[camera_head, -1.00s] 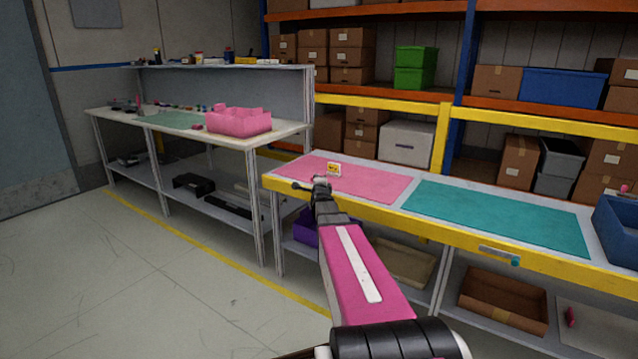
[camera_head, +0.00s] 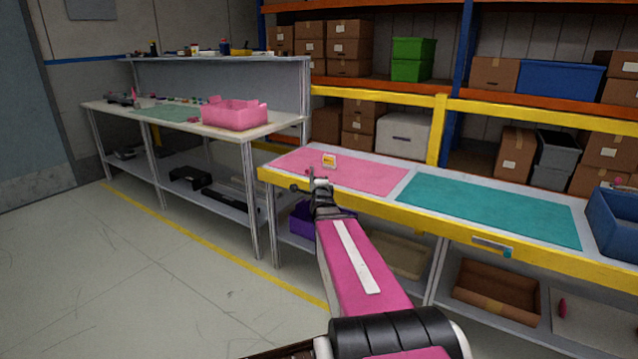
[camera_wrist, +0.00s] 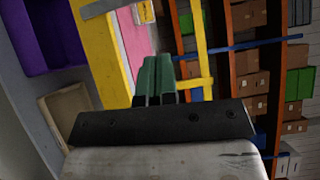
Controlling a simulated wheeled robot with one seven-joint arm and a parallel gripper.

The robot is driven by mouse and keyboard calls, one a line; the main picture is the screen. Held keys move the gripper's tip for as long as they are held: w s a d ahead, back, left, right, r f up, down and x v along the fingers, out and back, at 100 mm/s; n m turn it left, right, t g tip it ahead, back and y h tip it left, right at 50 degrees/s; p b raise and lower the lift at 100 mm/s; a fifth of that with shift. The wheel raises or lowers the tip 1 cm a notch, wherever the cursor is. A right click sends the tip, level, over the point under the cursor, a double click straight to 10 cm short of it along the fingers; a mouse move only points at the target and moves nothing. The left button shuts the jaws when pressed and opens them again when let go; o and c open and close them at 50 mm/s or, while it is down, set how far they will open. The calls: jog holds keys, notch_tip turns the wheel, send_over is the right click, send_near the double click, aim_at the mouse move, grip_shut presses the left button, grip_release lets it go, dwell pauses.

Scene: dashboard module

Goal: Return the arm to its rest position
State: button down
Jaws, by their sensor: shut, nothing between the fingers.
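My arm stretches forward from the bottom of the head view, over the floor, towards the yellow-edged workbench (camera_head: 447,238). My gripper (camera_head: 318,183) is at its far end, in front of the pink mat (camera_head: 375,172) near the bench's front edge. In the wrist view my gripper (camera_wrist: 158,62) shows two green fingers side by side, shut with nothing between them. Whether any part of my gripper touches the bench cannot be told.
A small yellow sign (camera_head: 329,161) stands on the pink mat beyond my gripper. A teal mat (camera_head: 490,211) and a blue bin (camera_head: 613,224) are to the right. A purple bin (camera_head: 305,220) sits below. Open floor (camera_head: 140,260) lies to the left.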

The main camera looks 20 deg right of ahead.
jog(key=s+a+f+n+g+y, duration=0.2)
jog(key=s+a+f+n+g, duration=0.2)
jog(key=a+f+n, duration=0.25)
jog(key=s+a+f+n+g+y, duration=0.3)
jog(key=a+f+n+g, duration=0.15)
jog(key=f, duration=0.35)
jog(key=s+a+f+n+g, duration=0.3)
jog(key=s+f+n+g, duration=0.1)
jog(key=s, duration=0.4)
jog(key=s+a+f+n+g, duration=0.3)
jog(key=s+f+n+g, duration=0.1)
jog(key=s, duration=0.4)
jog(key=n+g, duration=0.1)
jog(key=n, duration=0.1)
jog(key=shift+s+a+n, duration=0.15)
jog(key=shift+s+n, duration=0.15)
